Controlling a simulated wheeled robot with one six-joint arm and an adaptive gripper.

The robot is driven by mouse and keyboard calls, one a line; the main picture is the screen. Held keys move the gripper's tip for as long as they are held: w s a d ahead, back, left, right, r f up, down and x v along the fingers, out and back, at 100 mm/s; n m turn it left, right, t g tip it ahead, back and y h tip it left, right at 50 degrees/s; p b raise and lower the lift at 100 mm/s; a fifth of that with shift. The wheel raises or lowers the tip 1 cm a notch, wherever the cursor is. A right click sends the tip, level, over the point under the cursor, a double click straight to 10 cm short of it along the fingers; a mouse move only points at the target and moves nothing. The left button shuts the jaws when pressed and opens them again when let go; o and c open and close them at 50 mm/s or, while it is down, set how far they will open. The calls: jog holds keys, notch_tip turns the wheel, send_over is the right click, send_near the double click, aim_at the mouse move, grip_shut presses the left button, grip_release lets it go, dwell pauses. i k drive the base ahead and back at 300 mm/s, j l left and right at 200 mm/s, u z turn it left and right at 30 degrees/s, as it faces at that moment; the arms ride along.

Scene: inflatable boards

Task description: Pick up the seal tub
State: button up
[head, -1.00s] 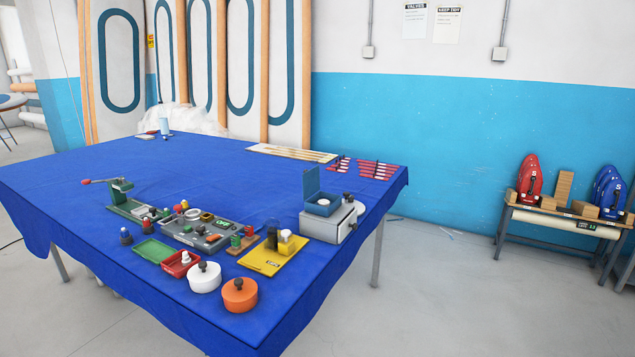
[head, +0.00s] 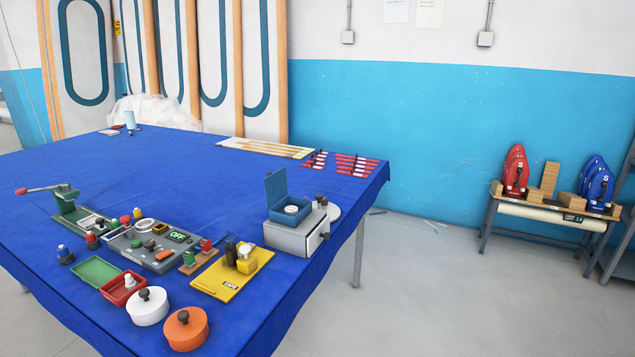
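Two round lidded tubs with dark knobs stand at the near edge of the blue-covered table (head: 130,180). One is a white tub (head: 147,311); the other, an orange tub (head: 186,334), is to its right and nearer. No label is readable, so I cannot tell which is the seal tub. My gripper is not in view.
Behind the tubs are a red tray (head: 123,288), a green tray (head: 95,271), a grey tool board (head: 150,245), a yellow board (head: 232,274) and a grey drawer box (head: 296,238) with an open blue box (head: 289,208). The table's middle is clear. Floor is free at right.

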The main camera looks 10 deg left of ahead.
aim_at(291, 210)
jog(key=j+z, duration=0.2)
jog(key=j, duration=0.6)
jog(key=j+z, duration=0.25)
jog(key=j, duration=0.55)
jog(key=k+j+z, duration=0.2)
jog(key=j, duration=0.6)
jog(key=k+j, duration=0.1)
jog(key=j, duration=1.2)
jog(key=k+j, duration=0.15)
jog(key=j, duration=0.5)
jog(key=j+z, duration=0.25)
jog(key=j, duration=0.6)
jog(key=j+z, duration=0.3)
jog(key=j, duration=0.55)
jog(key=i+l, duration=0.1)
jog(key=l, duration=0.4)
jog(key=i+l, duration=0.1)
jog(key=l, duration=0.4)
jog(key=i+l, duration=0.1)
jog(key=l, duration=0.4)
jog(key=i+l, duration=0.1)
jog(key=l, duration=0.45)
jog(key=i+l, duration=0.1)
jog(key=l, duration=0.4)
